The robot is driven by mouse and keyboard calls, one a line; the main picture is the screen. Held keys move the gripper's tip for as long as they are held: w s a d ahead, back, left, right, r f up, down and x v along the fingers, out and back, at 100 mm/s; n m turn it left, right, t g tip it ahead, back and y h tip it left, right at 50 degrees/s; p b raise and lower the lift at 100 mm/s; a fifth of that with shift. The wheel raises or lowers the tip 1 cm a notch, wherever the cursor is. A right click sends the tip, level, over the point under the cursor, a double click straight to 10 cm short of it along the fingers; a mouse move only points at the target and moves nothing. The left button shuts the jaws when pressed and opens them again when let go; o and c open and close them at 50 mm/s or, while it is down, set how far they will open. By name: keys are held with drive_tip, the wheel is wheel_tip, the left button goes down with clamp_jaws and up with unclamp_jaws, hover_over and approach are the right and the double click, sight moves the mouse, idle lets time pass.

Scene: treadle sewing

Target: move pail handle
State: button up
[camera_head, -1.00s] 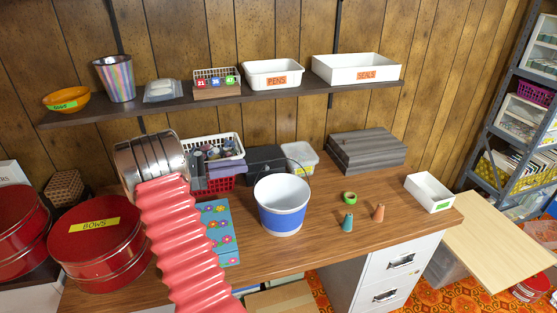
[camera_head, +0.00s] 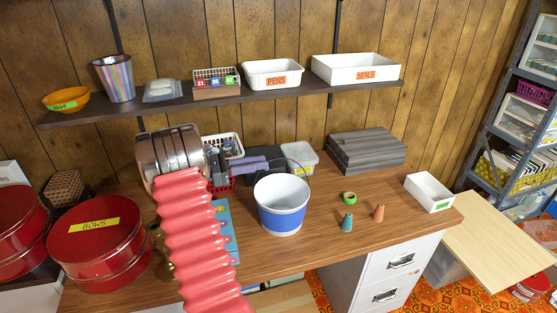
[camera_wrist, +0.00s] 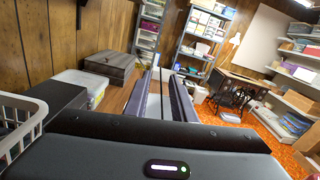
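The pail (camera_head: 281,207), white with a broad blue band, stands upright on the wooden desk (camera_head: 335,230). Its handle (camera_head: 309,176) is only faintly visible as a thin dark line rising by the right rim. My gripper (camera_head: 268,163) is behind and slightly left of the pail's rim in the head view, with its purple-grey fingers pointing right. In the wrist view my gripper (camera_wrist: 166,85) shows two long fingers with a gap between them and nothing held. The pail and its handle are not seen in the wrist view.
A white lidded box (camera_head: 300,157) and a dark box lie behind the pail. A grey slatted case (camera_head: 366,152) stands back right. A shelf runs above.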

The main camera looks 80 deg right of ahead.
drive_tip(key=x, duration=0.7)
drive_tip(key=shift+s, duration=0.1)
drive_tip(key=shift+c, duration=0.3)
clamp_jaws()
idle(0.9)
